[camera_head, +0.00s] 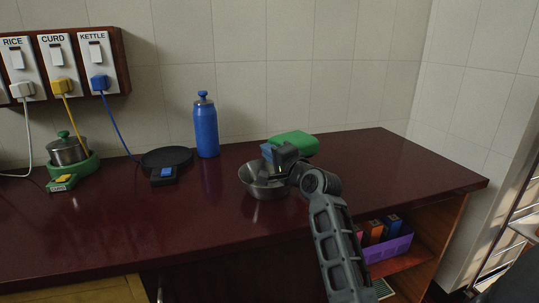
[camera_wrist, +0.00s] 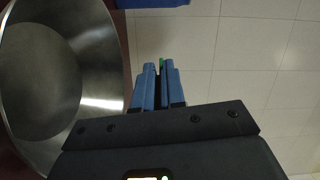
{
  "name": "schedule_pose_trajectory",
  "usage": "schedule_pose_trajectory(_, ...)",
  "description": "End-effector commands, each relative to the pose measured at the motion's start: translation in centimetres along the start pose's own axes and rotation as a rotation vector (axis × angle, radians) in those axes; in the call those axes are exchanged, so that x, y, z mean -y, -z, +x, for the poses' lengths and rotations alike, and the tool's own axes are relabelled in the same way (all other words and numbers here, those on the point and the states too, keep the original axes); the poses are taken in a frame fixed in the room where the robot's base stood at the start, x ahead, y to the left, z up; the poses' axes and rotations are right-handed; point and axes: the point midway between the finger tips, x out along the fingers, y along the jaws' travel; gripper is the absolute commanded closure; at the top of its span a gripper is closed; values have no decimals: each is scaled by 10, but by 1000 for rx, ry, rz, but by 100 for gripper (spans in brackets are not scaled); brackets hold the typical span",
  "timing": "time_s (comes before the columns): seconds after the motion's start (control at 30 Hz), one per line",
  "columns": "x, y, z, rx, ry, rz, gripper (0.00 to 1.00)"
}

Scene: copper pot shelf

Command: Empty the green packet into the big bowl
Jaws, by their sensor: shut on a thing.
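The steel bowl (camera_head: 258,188) stands on the dark red counter and fills the left side of the wrist view (camera_wrist: 50,70). The green packet (camera_head: 293,142) shows just behind and to the right of my gripper (camera_head: 267,152), above the far right side of the bowl. In the wrist view my gripper's blue fingers (camera_wrist: 159,75) are nearly together, with a thin green strip of the packet (camera_wrist: 161,64) between their tips. My gripper is shut on it. Most of the packet is hidden in the wrist view, and its opening cannot be made out.
A blue bottle (camera_head: 206,130) stands behind and left of the bowl. A black round plate with a small display (camera_head: 168,158) is further left, then a pot on a green base (camera_head: 69,151). A purple bin (camera_head: 390,246) sits on the shelf below. The counter's right end is clear.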

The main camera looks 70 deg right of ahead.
Motion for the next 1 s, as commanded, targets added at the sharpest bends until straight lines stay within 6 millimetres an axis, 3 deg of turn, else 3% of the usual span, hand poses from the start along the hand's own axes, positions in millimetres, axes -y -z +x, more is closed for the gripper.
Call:
schedule_pose_trajectory(0.7, 2, 0, 0, -4, 8, -645, 100)
schedule_pose_trajectory(1.0, 4, -1, 0, -3, 9, -831, 100)
